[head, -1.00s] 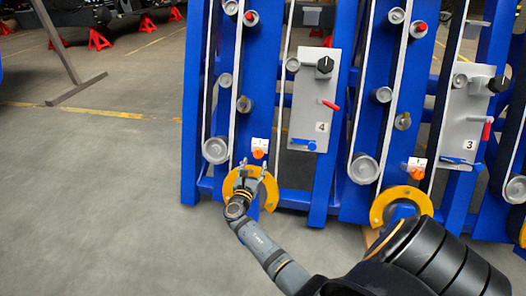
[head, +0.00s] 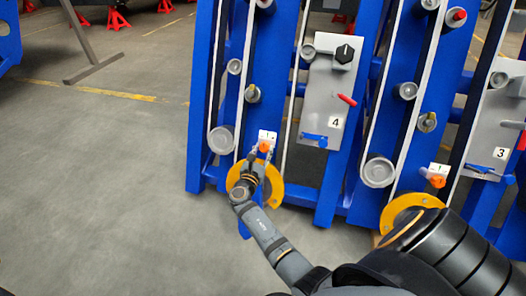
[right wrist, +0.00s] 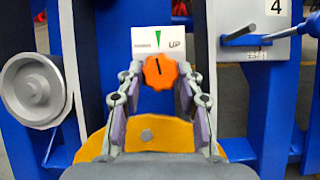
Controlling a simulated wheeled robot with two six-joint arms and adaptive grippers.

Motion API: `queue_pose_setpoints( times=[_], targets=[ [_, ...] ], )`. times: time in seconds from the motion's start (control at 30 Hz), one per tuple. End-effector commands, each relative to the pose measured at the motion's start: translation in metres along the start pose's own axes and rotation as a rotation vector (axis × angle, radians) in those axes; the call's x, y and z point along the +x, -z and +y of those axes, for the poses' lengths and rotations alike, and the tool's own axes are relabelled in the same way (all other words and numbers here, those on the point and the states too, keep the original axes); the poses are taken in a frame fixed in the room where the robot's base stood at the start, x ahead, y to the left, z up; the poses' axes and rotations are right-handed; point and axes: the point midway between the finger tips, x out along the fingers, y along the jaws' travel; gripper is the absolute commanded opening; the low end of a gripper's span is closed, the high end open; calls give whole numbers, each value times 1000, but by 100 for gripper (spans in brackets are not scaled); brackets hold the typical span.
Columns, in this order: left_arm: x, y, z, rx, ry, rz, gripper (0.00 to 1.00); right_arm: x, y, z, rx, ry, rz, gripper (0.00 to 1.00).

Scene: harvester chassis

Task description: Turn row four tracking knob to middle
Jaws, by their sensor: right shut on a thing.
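The orange row four knob (head: 264,146) is on the blue frame below and left of the panel marked 4 (head: 335,95). My right gripper (head: 258,154) is at the knob, reaching up from below. In the right wrist view its two fingers (right wrist: 160,82) are shut on the sides of the orange knob (right wrist: 160,72). The knob's dark mark points nearly straight up, towards the green wedge on the white label (right wrist: 146,42). The label reads UP on the right; its smaller left word is unclear. My left gripper is not in view.
A yellow ring guard (head: 272,195) surrounds the area just below the knob. A grey roller (head: 221,140) stands to its left. A second orange knob (head: 437,181) sits on row three at the right. Open floor (head: 100,200) lies at the left.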

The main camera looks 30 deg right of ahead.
Motion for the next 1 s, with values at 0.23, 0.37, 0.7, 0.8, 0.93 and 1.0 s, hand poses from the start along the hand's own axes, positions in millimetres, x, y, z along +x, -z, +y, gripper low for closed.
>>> queue_pose_setpoints(
  times=[0.23, 0.37, 0.7, 0.8, 0.93, 1.0],
  targets=[
    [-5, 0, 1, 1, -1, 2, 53, 0, 1, 2, 63, 34, 0, 5],
    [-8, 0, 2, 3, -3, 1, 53, 0, 0, 3, 164, 94, 0, 5],
    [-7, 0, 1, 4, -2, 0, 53, 0, 0, 2, 174, 99, 0, 47],
    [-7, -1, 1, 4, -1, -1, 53, 0, 0, 2, 173, 99, 0, 59],
    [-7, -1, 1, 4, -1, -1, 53, 0, 0, 2, 173, 99, 0, 59],
    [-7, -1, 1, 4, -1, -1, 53, 0, 0, 2, 173, 99, 0, 59]
  ],
)
